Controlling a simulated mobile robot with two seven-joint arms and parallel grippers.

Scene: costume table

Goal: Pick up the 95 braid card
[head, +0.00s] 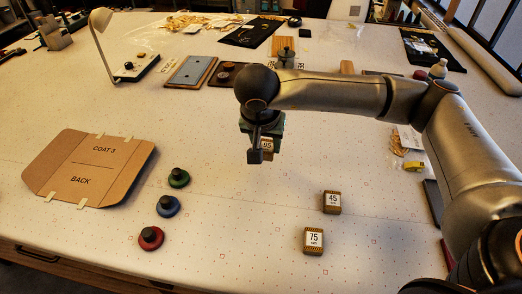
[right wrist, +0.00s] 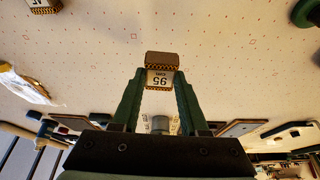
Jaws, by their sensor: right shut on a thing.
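The 95 braid card (right wrist: 161,78) is a small brown block with a white label reading 95. In the right wrist view it sits between the fingertips of my right gripper (right wrist: 160,88), which is shut on it. In the head view my right gripper (head: 264,145) hangs from the arm near the middle of the table, and the card (head: 267,144) is partly hidden by a finger. The card appears raised over the table, though its height is hard to judge. My left gripper is in neither view.
A 75 card (head: 314,241) and a 45 card (head: 332,202) lie at front right. Green (head: 178,178), blue (head: 168,206) and red (head: 151,238) knobbed weights stand left, beside a cardboard pattern (head: 90,166) marked COAT 3 BACK. A lamp (head: 104,45) stands behind. The front middle is clear.

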